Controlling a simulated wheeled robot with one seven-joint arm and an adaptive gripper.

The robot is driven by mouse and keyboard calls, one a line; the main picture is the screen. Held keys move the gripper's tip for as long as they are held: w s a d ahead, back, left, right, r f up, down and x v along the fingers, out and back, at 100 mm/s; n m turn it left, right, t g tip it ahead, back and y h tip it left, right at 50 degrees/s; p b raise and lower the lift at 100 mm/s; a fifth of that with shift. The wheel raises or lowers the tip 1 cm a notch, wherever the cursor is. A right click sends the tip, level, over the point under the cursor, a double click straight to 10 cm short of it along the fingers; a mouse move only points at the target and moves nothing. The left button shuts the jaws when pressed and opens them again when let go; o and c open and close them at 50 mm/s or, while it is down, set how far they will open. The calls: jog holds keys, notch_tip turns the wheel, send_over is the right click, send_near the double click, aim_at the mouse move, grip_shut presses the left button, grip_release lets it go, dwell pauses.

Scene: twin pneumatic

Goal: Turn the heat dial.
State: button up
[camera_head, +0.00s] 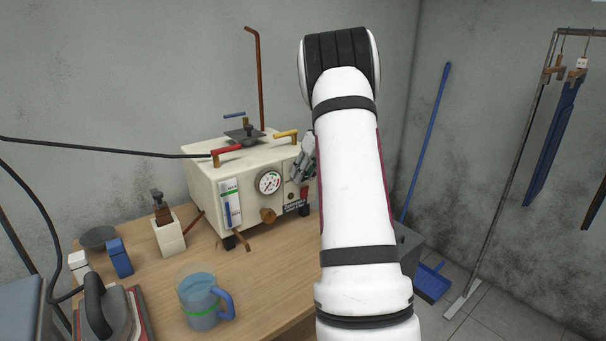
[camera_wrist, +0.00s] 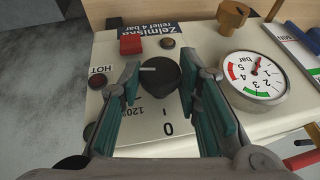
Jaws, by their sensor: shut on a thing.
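The heat dial is a round black knob (camera_wrist: 160,76) in the wrist view, on the cream front panel of the steam machine (camera_head: 205,185). Its white pointer line points to the left in that view. Marks "0", "I" and "120°" lie below it. My gripper (camera_wrist: 162,88) has one finger on each side of the dial and is shut on it. In the head view my gripper (camera_head: 304,160) is at the right end of the machine's front, and my arm hides part of that side; I cannot make out the dial there.
A pressure gauge (camera_wrist: 254,78) and a brass knob (camera_wrist: 232,16) sit right of the dial. A red rocker switch (camera_wrist: 131,45) and a HOT lamp (camera_wrist: 97,82) are close by. A blue mug (camera_head: 200,303) and an iron (camera_head: 105,310) stand on the wooden table (camera_head: 262,290).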

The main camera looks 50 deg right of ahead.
jog(key=y, duration=0.1)
jog(key=t+y, duration=0.1)
jog(key=y, duration=0.1)
jog(key=m+y, duration=0.1)
jog(key=y, duration=0.1)
jog(key=shift+d+f, duration=0.25)
jog(key=shift+d, duration=0.15)
jog(key=y, duration=0.1)
jog(key=t+y+b, duration=0.1)
jog(key=y, duration=0.1)
jog(key=shift+d+f+m+t+b, duration=0.1)
jog(key=shift+f+m+t+b, duration=0.2)
jog(key=shift+m, duration=0.1)
jog(key=shift+m+t+y+b, duration=0.4)
jog(key=shift+t+y+b, duration=0.1)
jog(key=shift+y+b, duration=0.45)
jog(key=shift+y, duration=0.35)
jog(key=o, duration=1.1)
